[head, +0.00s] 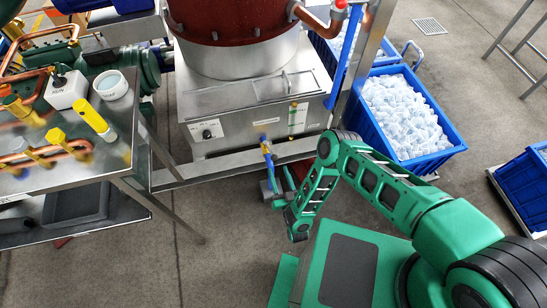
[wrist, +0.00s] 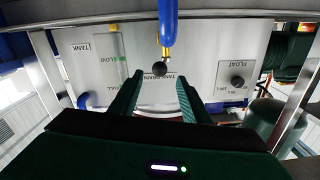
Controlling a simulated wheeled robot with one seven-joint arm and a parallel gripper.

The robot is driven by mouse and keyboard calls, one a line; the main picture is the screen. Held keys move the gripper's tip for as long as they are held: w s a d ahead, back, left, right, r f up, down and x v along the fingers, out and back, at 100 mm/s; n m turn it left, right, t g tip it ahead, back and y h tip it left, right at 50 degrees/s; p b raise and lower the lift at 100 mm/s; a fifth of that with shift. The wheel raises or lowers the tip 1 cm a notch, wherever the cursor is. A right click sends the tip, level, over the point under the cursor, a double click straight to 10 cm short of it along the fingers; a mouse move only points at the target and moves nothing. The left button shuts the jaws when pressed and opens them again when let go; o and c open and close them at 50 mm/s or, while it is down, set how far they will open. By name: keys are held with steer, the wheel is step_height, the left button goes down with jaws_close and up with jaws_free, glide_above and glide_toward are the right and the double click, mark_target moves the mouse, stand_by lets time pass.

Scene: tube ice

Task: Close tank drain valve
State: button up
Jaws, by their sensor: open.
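The tank (head: 250,120) is a steel box under the red drum, and its front panel (wrist: 205,50) fills the middle of the wrist view. The drain valve (head: 266,148) sticks out low from that front. In the wrist view it shows as a blue lever (wrist: 168,22) with a brass part and a dark round end, above the partly covered TANK DRAIN label. My gripper (wrist: 160,82) is open and empty. Its two fingers lie either side of the label in the picture, with the dark end between their tips. Contact cannot be told. In the head view my gripper (head: 272,183) is just below the valve, partly hidden by my arm.
A FLOAT knob (wrist: 237,81) and a level gauge (wrist: 121,58) flank the valve. A steel frame rail (head: 225,170) runs in front of the tank. A blue crate of ice (head: 445,157) stands right of it. A steel table (head: 115,165) with fittings stands left.

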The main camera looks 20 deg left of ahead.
mark_target(274, 158)
steer(key=x, duration=0.8)
steer(key=shift+w+r, duration=0.1)
steer(key=shift+c, duration=0.6)
